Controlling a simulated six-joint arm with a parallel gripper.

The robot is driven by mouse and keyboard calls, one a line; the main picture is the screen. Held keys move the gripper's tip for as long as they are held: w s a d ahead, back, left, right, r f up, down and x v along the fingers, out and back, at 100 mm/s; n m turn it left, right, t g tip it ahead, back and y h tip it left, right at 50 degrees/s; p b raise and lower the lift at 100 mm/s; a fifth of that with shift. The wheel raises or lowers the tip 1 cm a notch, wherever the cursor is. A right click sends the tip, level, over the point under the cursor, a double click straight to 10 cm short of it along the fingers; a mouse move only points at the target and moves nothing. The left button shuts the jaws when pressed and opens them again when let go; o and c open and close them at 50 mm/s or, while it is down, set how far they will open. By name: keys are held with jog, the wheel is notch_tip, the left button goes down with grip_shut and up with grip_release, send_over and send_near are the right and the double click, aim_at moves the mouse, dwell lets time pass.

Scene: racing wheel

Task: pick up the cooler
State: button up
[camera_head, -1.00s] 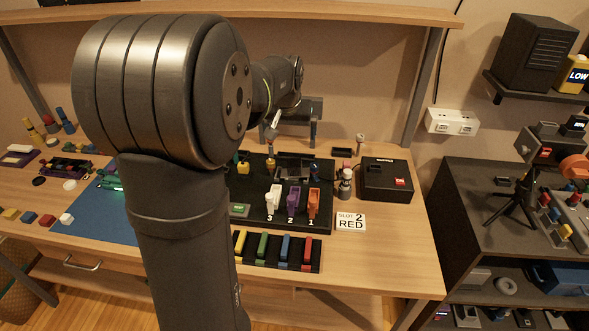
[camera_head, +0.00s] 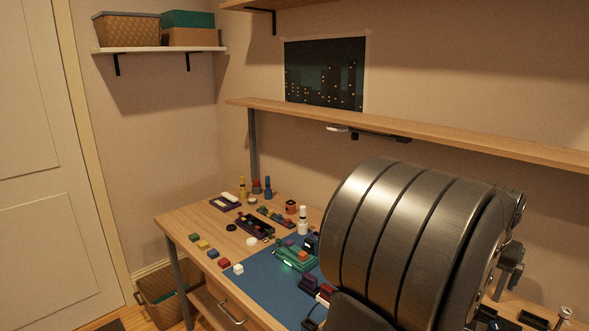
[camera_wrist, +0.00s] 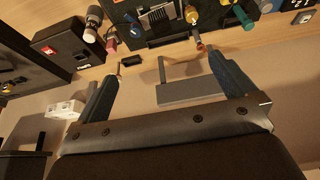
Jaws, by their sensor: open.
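I cannot tell for sure which thing is the cooler. In the wrist view, a finned grey part (camera_wrist: 157,17) sits on a black board (camera_wrist: 187,36) near the top edge and may be it. In the head view, a green board (camera_head: 295,259) with a dark blue part (camera_head: 311,242) beside it lies on the blue mat (camera_head: 262,283). My gripper (camera_wrist: 162,52) is open and empty in the wrist view, its two blue-grey fingers wide apart. The finned part is beyond the fingertips. My large arm joint hides much of the right side of the table in the head view.
A grey stand (camera_wrist: 190,93) shows between my fingers. A black box (camera_wrist: 62,42) with a red label is at upper left in the wrist view. Small coloured blocks (camera_head: 203,245) line the table's left front. A long wooden shelf (camera_head: 400,128) runs above the table.

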jog(key=c, duration=0.7)
jog(key=n+g+y, duration=0.3)
jog(key=n, duration=1.6)
send_over(474, 325)
jog(key=w, duration=0.3)
notch_tip(474, 325, down, 17)
jog(key=shift+s+d+f, duration=0.15)
jog(key=shift+f, duration=2.45)
